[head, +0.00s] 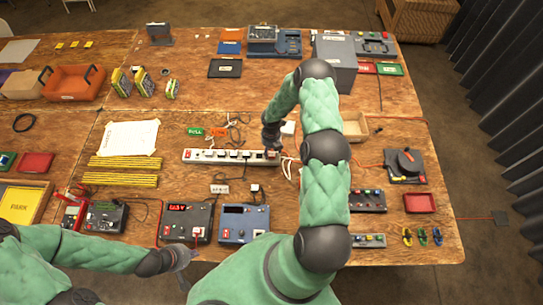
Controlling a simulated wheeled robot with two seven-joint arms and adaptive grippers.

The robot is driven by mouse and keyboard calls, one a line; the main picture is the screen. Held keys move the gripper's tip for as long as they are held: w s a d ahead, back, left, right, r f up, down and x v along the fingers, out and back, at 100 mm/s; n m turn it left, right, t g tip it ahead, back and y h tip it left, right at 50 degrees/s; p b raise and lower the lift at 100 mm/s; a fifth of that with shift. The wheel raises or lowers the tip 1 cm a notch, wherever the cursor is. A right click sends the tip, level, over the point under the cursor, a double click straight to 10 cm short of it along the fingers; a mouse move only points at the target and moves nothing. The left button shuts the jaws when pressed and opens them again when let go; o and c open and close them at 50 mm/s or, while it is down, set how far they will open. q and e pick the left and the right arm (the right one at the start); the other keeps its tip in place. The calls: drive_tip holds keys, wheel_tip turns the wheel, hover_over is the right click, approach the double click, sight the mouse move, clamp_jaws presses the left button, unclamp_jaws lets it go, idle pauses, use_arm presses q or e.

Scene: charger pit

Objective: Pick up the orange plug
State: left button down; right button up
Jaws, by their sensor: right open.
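A long white power strip (215,157) lies across the middle of the table with several plugs or switches along it. I cannot clearly make out an orange plug. A small orange tag (218,132) lies behind the strip, beside a green one (195,131). My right gripper (271,148) is open, pointing down at the strip's right end. It hides that end, and I cannot tell whether it touches anything. My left gripper (187,262) is low at the table's front edge, apart from the strip; its fingers are too small to read.
Two control boxes, one grey (186,222) and one blue (244,223), stand in front of the strip. Yellow rods (122,171) and a white sheet (129,138) lie left. A grey box (335,65) stands at the back right. Loose cables run near the strip.

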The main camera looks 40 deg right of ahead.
sight(272, 155)
drive_tip(key=shift+f, duration=1.85)
drive_tip(key=shift+c, duration=0.3)
drive_tip(key=shift+s, duration=0.1)
clamp_jaws()
